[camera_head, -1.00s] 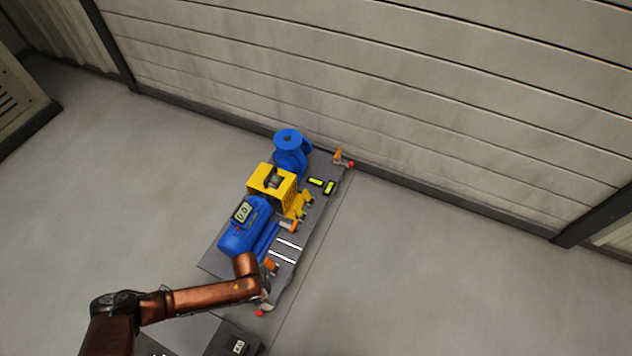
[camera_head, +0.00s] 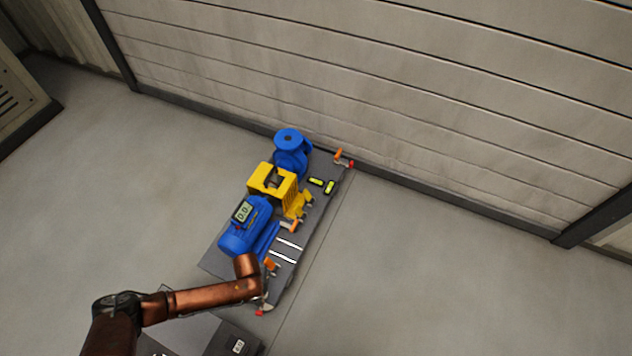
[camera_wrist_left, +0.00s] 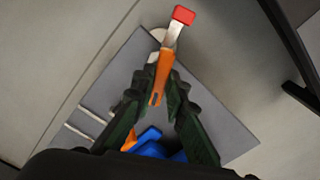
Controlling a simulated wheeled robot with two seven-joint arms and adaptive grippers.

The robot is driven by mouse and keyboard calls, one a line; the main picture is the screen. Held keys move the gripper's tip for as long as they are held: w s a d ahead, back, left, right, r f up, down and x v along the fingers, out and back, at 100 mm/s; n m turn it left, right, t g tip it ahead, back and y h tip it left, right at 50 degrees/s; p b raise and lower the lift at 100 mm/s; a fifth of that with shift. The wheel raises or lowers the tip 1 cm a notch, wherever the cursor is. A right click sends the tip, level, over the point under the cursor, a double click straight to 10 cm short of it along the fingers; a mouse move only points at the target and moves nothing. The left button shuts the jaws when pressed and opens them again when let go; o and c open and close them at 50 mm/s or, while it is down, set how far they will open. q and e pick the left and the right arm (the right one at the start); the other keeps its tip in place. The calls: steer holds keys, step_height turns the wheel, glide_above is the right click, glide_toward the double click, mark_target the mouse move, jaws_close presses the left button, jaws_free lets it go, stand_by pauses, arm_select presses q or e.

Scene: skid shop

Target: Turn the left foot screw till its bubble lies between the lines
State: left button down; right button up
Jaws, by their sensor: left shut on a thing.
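The left foot screw, with an orange handle and a red-tipped bar (camera_wrist_left: 183,15), is at the near corner of the grey skid plate (camera_head: 217,263). Its red tip shows in the head view (camera_head: 259,312). My left gripper (camera_wrist_left: 160,76) is shut on the orange handle, which lies between its dark green fingers. In the head view my copper arm hides most of this grip. Two yellow-green bubble vials (camera_head: 316,182) (camera_head: 330,187) lie on the plate towards its far end. Their bubbles and lines are too small to read. My right gripper is out of view.
A blue motor (camera_head: 240,240), a yellow guard (camera_head: 265,181) and a blue pump (camera_head: 290,150) stand on the plate. Another orange handle with a red tip (camera_head: 344,160) is at the far corner, near the wall. The floor on the right is clear.

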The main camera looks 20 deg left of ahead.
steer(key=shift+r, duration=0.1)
arm_select(q)
steer(key=shift+r+n+p, duration=0.2)
steer(key=shift+n+p, duration=0.7)
steer(key=shift+p, duration=0.2)
steer(key=shift+f+n+p, duration=0.1)
steer(key=shift+n+p, duration=0.35)
steer(key=shift+n, duration=0.05)
steer(key=shift+f, duration=0.1)
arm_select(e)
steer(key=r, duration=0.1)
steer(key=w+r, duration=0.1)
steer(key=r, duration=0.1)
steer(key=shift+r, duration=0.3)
